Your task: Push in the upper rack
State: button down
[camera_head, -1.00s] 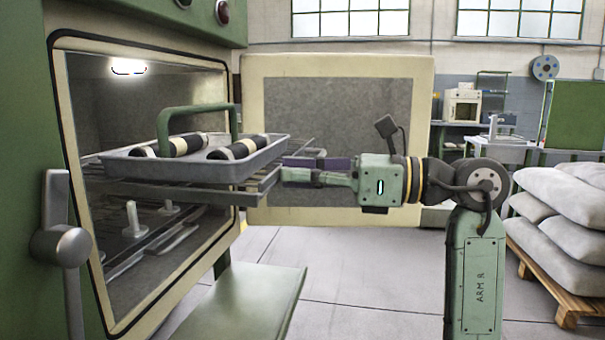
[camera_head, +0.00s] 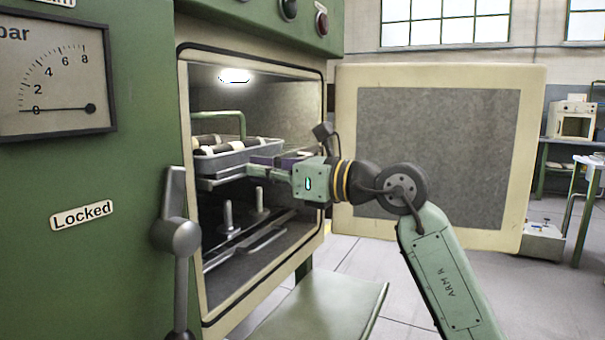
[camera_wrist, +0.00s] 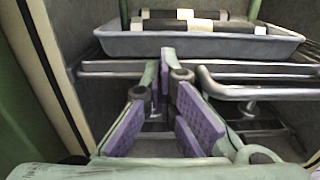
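The upper rack (camera_head: 222,182) is a metal rack inside the open chamber. It carries a grey tray (camera_head: 226,163) with dark and cream cylinders (camera_head: 212,145) and a green handle arching above. Its front rail also shows in the wrist view (camera_wrist: 100,68), with a curved bar (camera_wrist: 235,92) at the right. My gripper (camera_head: 252,167) is at the rack's front edge, pointing into the chamber. In the wrist view, its purple-padded fingers (camera_wrist: 160,75) stand apart with a narrow gap, tips at the front rail below the tray. I cannot tell whether they touch it.
A lower rack with upright posts (camera_head: 228,218) lies beneath. The thick chamber door (camera_head: 440,160) stands open to the right. A lever handle (camera_head: 175,237) is left of the opening. A green shelf (camera_head: 325,305) juts out below.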

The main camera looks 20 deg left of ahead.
aim_at(229, 165)
jog(key=x, duration=0.7)
jog(key=shift+a, duration=0.2)
jog(key=shift+w+r, duration=0.1)
jog(key=shift+p, duration=0.3)
